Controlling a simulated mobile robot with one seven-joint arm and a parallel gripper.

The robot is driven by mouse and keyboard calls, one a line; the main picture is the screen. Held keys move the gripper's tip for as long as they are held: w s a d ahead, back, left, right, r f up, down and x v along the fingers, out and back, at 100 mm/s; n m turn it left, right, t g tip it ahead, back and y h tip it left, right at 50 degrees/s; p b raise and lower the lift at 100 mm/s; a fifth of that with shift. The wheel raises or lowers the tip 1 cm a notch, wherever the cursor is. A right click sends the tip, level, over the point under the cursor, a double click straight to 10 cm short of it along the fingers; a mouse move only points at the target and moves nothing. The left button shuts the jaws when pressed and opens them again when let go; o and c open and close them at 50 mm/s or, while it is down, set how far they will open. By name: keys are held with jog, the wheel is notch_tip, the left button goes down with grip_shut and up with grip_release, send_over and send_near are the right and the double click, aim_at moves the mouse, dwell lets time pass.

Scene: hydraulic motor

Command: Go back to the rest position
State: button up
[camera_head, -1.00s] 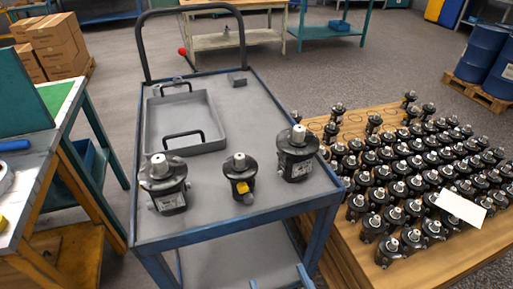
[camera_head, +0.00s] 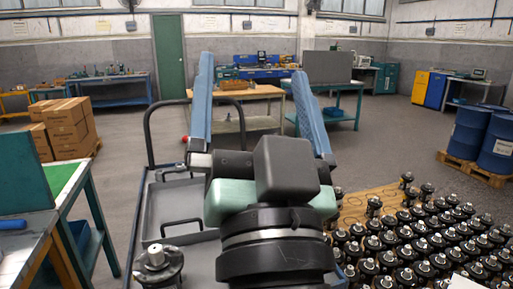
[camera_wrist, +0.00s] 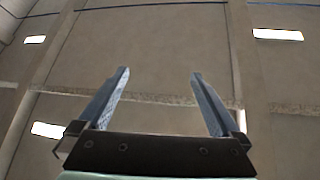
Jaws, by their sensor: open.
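My gripper (camera_head: 252,88) is raised in front of the head camera, its two blue fingers pointing up and spread wide apart. In the wrist view my gripper (camera_wrist: 158,75) is open with nothing between the fingers, against wall and ceiling panels. My wrist and arm cover the middle of the cart. One hydraulic motor (camera_head: 158,266) stands upright on the cart at its front left. Any motors on the right of the cart are hidden behind my arm.
The blue-framed cart holds a grey tray (camera_head: 152,222), partly covered by my arm. A wooden pallet (camera_head: 352,212) with many motors stands at right. A workbench (camera_head: 30,245) is at left, boxes (camera_head: 66,128) behind it. Blue barrels (camera_head: 470,130) stand far right.

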jog(key=s+r+n+t+h+p, duration=0.1)
jog(key=s+r+p, duration=0.1)
jog(key=r+p, duration=0.6)
jog(key=s+r+n+t+h+p, duration=0.1)
jog(key=s+r+p, duration=0.2)
jog(key=r+p, duration=0.5)
notch_tip(320, 180, up, 8)
jog(key=shift+f+p, duration=0.25)
jog(key=shift+p, duration=0.15)
jog(key=shift+c, duration=0.3)
